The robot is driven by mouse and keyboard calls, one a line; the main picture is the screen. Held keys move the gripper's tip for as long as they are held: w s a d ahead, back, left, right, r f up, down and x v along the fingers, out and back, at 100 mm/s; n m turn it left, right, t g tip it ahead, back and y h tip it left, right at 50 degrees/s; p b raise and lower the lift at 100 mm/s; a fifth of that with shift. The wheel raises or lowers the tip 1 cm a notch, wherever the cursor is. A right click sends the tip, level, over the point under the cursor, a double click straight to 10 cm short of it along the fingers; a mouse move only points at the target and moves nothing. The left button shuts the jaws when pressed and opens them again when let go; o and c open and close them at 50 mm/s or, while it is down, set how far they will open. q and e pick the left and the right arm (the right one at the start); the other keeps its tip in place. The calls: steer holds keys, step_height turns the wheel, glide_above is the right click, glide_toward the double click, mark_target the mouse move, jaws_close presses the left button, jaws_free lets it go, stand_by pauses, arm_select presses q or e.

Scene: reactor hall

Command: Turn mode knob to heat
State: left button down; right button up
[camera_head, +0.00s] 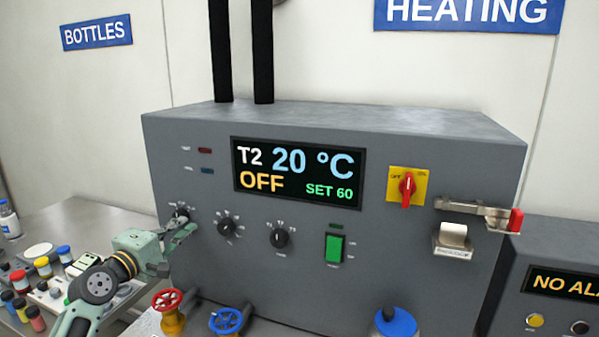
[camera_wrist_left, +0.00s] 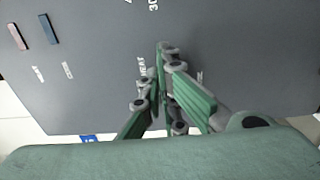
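The grey control unit (camera_head: 330,180) has a row of black knobs. The leftmost knob (camera_head: 181,213) has small lettering around it and is partly covered by my left gripper (camera_head: 182,238). In the left wrist view the word HEAT (camera_wrist_left: 142,68) is printed on the panel beside the fingertips of my left gripper (camera_wrist_left: 160,62). The fingers are close to the panel face and converge there; the knob is not clear between them, and I cannot tell whether they touch it. The display (camera_head: 298,172) reads T2, 20 °C, OFF, SET 60. My right gripper is not in view.
Two more knobs (camera_head: 229,226) (camera_head: 279,237), a green switch (camera_head: 334,248) and a red rotary switch (camera_head: 407,188) are on the panel. Red (camera_head: 167,300) and blue (camera_head: 226,320) valve wheels stand below.

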arm_select(q)
steer(key=shift+f, duration=0.8)
steer(key=shift+d, duration=0.15)
steer(key=p+v, duration=0.1)
steer(key=v, duration=0.4)
steer(key=shift+s+f+p, duration=0.1)
steer(key=shift+s+p, duration=0.15)
steer(key=shift+p, duration=0.15)
steer(key=shift+d, duration=0.1)
